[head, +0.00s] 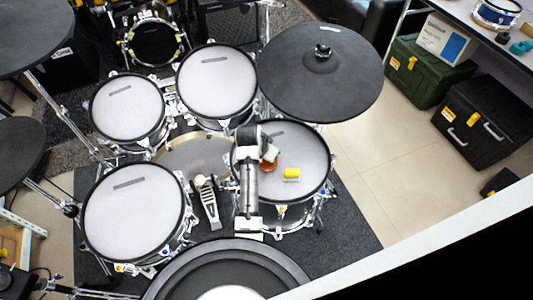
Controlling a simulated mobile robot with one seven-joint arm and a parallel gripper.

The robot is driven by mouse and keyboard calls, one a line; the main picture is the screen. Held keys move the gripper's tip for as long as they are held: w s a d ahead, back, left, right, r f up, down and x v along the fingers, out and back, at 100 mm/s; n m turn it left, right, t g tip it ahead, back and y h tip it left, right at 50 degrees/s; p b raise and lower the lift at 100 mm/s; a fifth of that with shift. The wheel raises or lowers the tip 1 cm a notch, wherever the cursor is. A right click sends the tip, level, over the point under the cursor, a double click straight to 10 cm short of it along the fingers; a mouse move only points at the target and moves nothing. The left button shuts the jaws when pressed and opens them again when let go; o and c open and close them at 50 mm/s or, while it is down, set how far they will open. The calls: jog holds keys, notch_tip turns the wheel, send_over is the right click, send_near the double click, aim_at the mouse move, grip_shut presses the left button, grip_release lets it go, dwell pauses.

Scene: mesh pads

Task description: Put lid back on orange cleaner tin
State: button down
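An orange, round thing, likely the cleaner tin (267,167), sits on the white mesh drum pad (310,150) at the middle right. My gripper (270,155) is right above it and covers its upper part. The view is too small and too steep to tell whether the fingers touch the tin or hold anything. I cannot make out a separate lid.
My arm reaches across the pad's left side. A large black cymbal pad (321,72) overhangs behind it. Other mesh pads (134,212) stand to the left, and a big dark round pad (190,270) in front. The pad's right side is clear.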

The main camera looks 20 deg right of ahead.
jog(key=c, duration=0.7)
grip_release()
jog(key=shift+r, duration=0.1)
jog(key=shift+r+p, duration=1.75)
jog(key=shift+r, duration=1.65)
grip_shut()
